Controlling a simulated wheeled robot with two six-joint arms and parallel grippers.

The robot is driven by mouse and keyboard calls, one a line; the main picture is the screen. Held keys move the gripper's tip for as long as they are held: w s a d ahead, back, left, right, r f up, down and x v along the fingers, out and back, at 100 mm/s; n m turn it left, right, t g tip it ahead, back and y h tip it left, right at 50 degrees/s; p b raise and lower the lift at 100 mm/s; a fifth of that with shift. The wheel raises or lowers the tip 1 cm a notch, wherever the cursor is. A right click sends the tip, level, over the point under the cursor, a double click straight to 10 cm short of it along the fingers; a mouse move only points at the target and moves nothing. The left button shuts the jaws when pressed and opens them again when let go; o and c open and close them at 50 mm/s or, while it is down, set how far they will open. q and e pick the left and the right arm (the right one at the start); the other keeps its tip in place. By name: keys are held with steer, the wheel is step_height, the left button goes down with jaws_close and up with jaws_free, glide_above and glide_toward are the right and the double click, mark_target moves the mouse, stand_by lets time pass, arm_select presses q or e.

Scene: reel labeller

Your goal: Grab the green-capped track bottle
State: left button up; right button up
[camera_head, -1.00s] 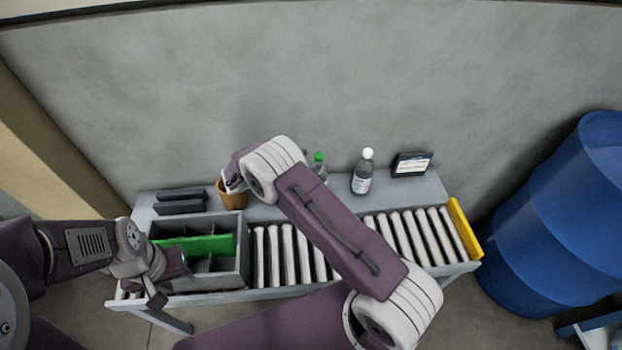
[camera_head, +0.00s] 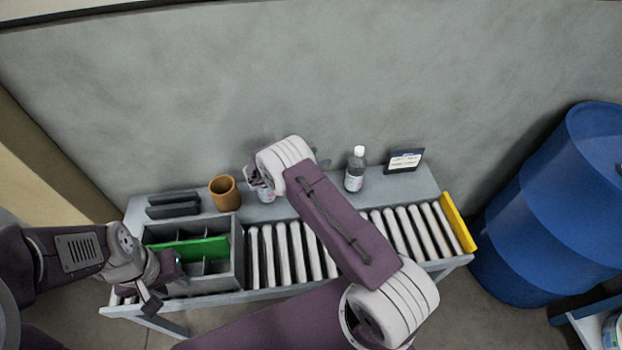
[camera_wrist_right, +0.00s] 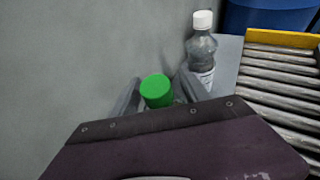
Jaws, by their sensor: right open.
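The track bottle's green cap (camera_wrist_right: 157,90) shows in the right wrist view, between the two fingers of my open right gripper (camera_wrist_right: 158,92). Its body is mostly hidden behind my gripper there, and I cannot tell whether the fingers touch it. In the head view my right arm covers most of this bottle; only a sliver of green (camera_head: 314,151) shows past it. My left gripper (camera_head: 160,284) is over the front left of the grey divided bin (camera_head: 238,265); its jaw opening is unclear.
A white-capped bottle (camera_head: 355,171) stands just right of the green-capped one. A partly covered labelled bottle (camera_head: 266,194) stands near the brown pot (camera_head: 223,193). A small framed sign (camera_head: 404,161), rollers (camera_head: 425,228) and a yellow end stop (camera_head: 459,222) lie to the right.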

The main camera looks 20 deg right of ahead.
jaws_close()
stand_by(1.4)
